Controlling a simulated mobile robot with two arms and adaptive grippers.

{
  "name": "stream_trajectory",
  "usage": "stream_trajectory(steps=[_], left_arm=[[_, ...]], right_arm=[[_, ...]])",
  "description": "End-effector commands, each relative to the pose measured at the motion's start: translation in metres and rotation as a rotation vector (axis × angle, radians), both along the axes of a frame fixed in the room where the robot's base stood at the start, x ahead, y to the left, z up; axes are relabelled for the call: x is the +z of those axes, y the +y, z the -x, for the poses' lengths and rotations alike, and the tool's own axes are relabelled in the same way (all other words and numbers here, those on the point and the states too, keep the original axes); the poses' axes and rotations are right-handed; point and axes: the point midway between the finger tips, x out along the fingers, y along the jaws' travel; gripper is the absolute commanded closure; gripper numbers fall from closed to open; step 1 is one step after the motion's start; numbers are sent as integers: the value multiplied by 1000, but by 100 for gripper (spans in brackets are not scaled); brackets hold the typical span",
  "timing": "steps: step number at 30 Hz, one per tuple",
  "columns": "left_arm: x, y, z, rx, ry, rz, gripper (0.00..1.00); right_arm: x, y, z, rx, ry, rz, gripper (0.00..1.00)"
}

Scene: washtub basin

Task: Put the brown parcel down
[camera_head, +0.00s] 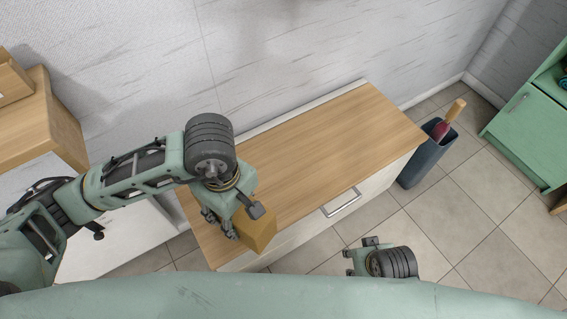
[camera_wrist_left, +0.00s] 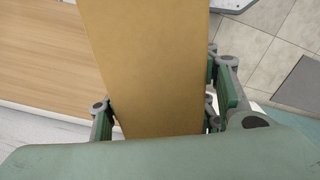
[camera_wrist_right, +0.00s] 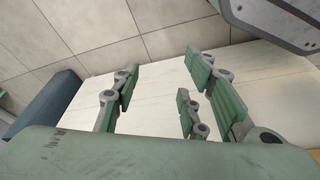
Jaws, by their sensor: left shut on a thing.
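The brown parcel (camera_head: 254,230) is a plain tan box held by my left gripper (camera_head: 236,214) at the near left part of the wooden-topped cabinet (camera_head: 310,150). In the left wrist view the parcel (camera_wrist_left: 155,65) fills the middle, between the green finger pads of my left gripper (camera_wrist_left: 160,118). I cannot tell whether its underside touches the cabinet top. My right gripper (camera_head: 362,256) is low in front of the cabinet, over the floor. In the right wrist view its fingers (camera_wrist_right: 160,95) are apart with nothing between them.
The cabinet top is bare, with free room to the middle and right. A drawer handle (camera_head: 342,202) juts from its front. A green cabinet (camera_head: 530,125) is far right.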

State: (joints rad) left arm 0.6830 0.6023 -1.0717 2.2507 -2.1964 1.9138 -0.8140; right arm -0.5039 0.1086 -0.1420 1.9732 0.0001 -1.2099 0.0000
Motion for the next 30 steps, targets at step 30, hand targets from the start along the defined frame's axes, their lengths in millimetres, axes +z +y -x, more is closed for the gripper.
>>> stream_trajectory(steps=[30], left_arm=[[-92,22,-113,9,3,3,88]], right_arm=[[76,-2,2,-6,-43,-1,60]])
